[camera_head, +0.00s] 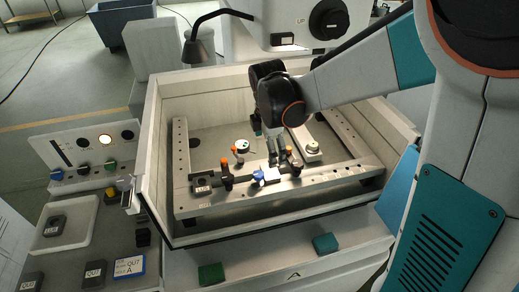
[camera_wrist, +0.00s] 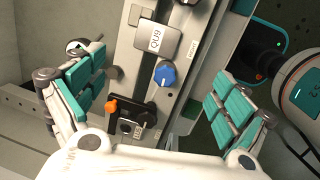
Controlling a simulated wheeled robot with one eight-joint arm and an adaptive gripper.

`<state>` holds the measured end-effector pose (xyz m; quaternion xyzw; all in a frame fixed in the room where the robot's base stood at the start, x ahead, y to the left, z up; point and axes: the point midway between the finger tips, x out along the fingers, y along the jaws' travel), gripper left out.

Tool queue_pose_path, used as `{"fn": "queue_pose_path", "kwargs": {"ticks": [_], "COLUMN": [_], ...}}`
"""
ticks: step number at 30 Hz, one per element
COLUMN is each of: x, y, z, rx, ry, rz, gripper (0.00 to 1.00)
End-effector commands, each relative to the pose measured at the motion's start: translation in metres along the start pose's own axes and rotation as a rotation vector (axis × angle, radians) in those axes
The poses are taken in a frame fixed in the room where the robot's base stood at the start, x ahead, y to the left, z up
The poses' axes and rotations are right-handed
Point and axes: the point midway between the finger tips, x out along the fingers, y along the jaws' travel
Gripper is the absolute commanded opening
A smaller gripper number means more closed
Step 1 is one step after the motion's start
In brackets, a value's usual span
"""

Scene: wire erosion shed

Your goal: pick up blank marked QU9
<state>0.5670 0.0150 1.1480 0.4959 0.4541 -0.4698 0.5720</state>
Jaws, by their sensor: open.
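The blank marked QU9 (camera_wrist: 154,40) is a grey block with a white label, lying on the metal rail in the wrist view, beside a blue knob (camera_wrist: 165,75). In the head view I cannot make it out clearly near my gripper. My gripper (camera_wrist: 160,82) is open and empty, its teal-padded fingers spread to either side of the rail. The blank lies beyond the fingers toward the top of the wrist view, apart from them. In the head view my gripper (camera_head: 271,148) hangs over the front rail of the work frame, by the blue knob (camera_head: 259,178).
An orange-tipped clamp (camera_wrist: 140,112) stands on the rail below the knob. The frame (camera_head: 320,184) sits inside a walled tank (camera_head: 156,190). A lamp (camera_head: 199,47) stands behind.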

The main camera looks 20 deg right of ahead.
Motion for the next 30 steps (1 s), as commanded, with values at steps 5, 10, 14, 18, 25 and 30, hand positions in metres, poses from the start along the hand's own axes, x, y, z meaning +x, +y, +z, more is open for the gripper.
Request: {"fn": "queue_pose_path", "kwargs": {"ticks": [5,10,14,18,25,30], "x": [0.025,0.058,0.076,0.085,0.11,0.131], "y": [0.001,0.001,0.001,0.001,0.005,0.006], "z": [0.0,0.0,0.0,0.0,0.001,0.001], "rx": [-0.006,-0.004,-0.004,-0.004,-0.004,-0.004], "ry": [0.0,0.0,0.0,0.0,0.0,0.0], "rz": [-0.002,-0.001,-0.001,-0.001,-0.001,-0.001], "gripper": [0.93,0.93,0.93,0.93,0.93,0.93]}}
